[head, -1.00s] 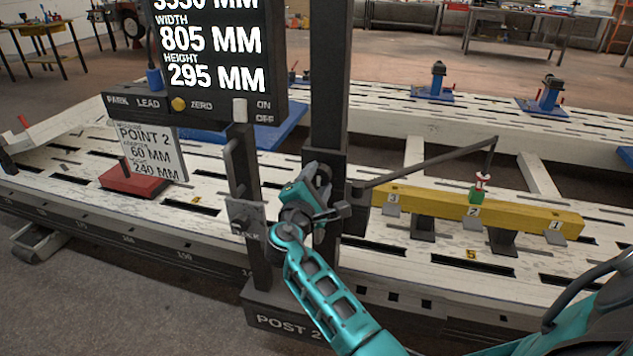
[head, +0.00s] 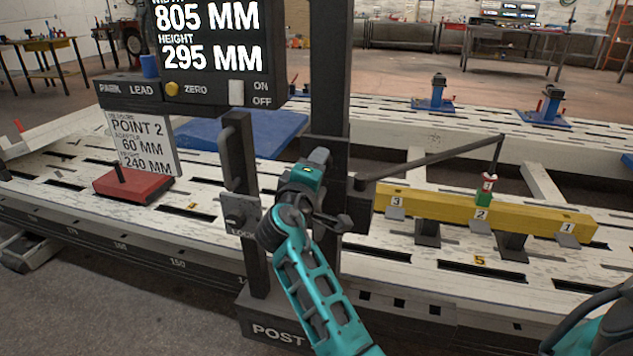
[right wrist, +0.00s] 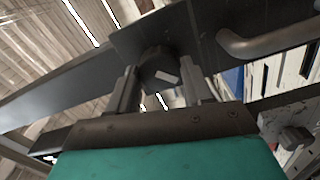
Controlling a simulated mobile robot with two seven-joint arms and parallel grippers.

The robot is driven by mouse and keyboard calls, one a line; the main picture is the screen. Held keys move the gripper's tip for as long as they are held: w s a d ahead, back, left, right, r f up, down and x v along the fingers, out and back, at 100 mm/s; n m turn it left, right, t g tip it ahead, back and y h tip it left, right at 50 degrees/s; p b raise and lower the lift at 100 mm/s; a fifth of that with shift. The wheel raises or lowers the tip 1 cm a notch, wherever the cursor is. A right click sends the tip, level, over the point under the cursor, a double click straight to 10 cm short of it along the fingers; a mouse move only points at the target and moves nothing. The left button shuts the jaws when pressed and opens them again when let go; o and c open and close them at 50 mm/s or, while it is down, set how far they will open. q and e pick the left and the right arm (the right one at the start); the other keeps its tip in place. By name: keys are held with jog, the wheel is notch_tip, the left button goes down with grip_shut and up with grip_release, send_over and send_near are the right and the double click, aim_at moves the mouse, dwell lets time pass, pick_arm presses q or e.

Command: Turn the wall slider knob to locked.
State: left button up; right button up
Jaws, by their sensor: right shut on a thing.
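The wall slider knob (right wrist: 160,70) is dark with a short white mark on its face. It sits on a dark plate (right wrist: 128,42) on a post. In the right wrist view the fingers of my right gripper (right wrist: 163,88) stand on both sides of it, shut on it. In the head view the grey plate (head: 238,210) with partly covered lettering is on the left post below a bar handle (head: 230,152). My right wrist (head: 300,195) is just right of the plate; its fingertips cannot be made out there. My left gripper is not in view.
The thick dark post (head: 326,100) stands close to my right wrist, with a thin arm (head: 430,158) reaching right over a yellow beam (head: 480,212). A display panel (head: 207,45) hangs above. A red block (head: 133,187) sits on the white bench left of the posts.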

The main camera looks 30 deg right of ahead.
jog(key=m+b, duration=0.5)
jog(key=shift+f+m, duration=0.15)
jog(key=shift+m, duration=0.15)
jog(key=shift+m+b, duration=0.6)
jog(key=shift+r+m+b, duration=0.2)
jog(key=shift+m+b, duration=0.55)
jog(key=shift+m, duration=0.25)
jog(key=o, duration=1)
jog(key=shift+o, duration=0.2)
